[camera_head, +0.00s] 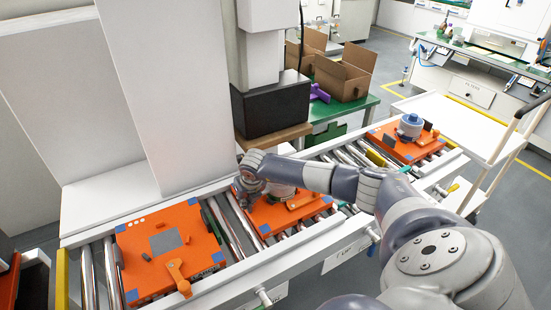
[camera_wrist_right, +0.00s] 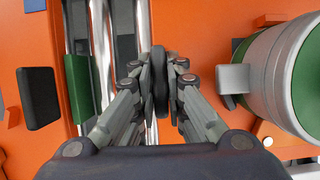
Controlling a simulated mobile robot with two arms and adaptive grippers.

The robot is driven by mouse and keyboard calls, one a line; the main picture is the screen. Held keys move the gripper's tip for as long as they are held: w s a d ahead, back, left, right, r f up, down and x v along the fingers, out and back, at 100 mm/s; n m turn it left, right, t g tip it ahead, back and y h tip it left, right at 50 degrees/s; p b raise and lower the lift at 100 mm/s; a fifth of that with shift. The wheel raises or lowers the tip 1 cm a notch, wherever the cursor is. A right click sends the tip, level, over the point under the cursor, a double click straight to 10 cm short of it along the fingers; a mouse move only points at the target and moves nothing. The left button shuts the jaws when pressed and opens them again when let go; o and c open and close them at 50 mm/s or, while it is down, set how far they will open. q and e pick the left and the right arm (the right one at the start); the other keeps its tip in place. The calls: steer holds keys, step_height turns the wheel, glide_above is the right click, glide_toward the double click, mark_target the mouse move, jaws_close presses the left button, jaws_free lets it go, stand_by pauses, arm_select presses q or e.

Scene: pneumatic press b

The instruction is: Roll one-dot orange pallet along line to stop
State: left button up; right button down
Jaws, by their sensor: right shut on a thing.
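Three orange pallets lie along the roller line in the head view: a left one (camera_head: 140,262) with a grey square and several white dots, a middle one (camera_head: 310,208), and a right one (camera_head: 385,138) carrying a blue and grey cylinder. My right gripper (camera_head: 245,186) reaches in from the right over the left edge of the middle pallet. In the right wrist view its fingers (camera_wrist_right: 160,82) are shut on a dark upright tab (camera_wrist_right: 160,75), beside the middle pallet (camera_wrist_right: 215,30) and its grey and green cylinder (camera_wrist_right: 285,75). My arm partly hides the middle pallet; its dot count is unclear. My left gripper is out of view.
Bare rollers (camera_head: 228,228) show between the left and middle pallets. A black press block (camera_head: 272,105) stands behind the line. Cardboard boxes (camera_head: 345,72) sit on a green table. A white cart (camera_head: 455,125) stands at the far right.

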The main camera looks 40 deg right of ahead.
steer(key=shift+s+d+b, duration=0.2)
steer(key=shift+d, duration=0.8)
steer(key=shift+s+d+b, duration=0.25)
steer(key=shift+d, duration=0.75)
steer(key=shift+s+d+b, duration=0.2)
steer(key=shift+d, duration=0.8)
steer(key=shift+s+d+b, duration=0.25)
steer(key=shift+d, duration=0.65)
steer(key=shift+s+d+b, duration=0.3)
steer(key=shift+d, duration=0.6)
steer(key=shift+s+d+b, duration=0.25)
steer(key=shift+d, duration=0.65)
steer(key=shift+s+d+f+b, duration=0.1)
steer(key=shift+s+d+b, duration=0.3)
steer(key=shift+d, duration=0.75)
steer(key=shift+s+d+r+b, duration=0.15)
steer(key=shift+d+b, duration=0.45)
steer(key=shift+d, duration=0.55)
steer(key=shift+s+d+f+b, duration=0.15)
steer(key=shift+s+d+b, duration=0.25)
steer(key=shift+d, duration=0.75)
steer(key=shift+s+d+b, duration=0.25)
steer(key=shift+d+b, duration=0.35)
steer(key=shift+d, duration=0.5)
steer(key=shift+s+d+b, duration=0.2)
steer(key=shift+d+b, duration=0.45)
steer(key=shift+d, duration=0.5)
steer(key=shift+s+d+b, duration=0.25)
steer(key=shift+d+b, duration=0.35)
steer(key=shift+d, duration=0.65)
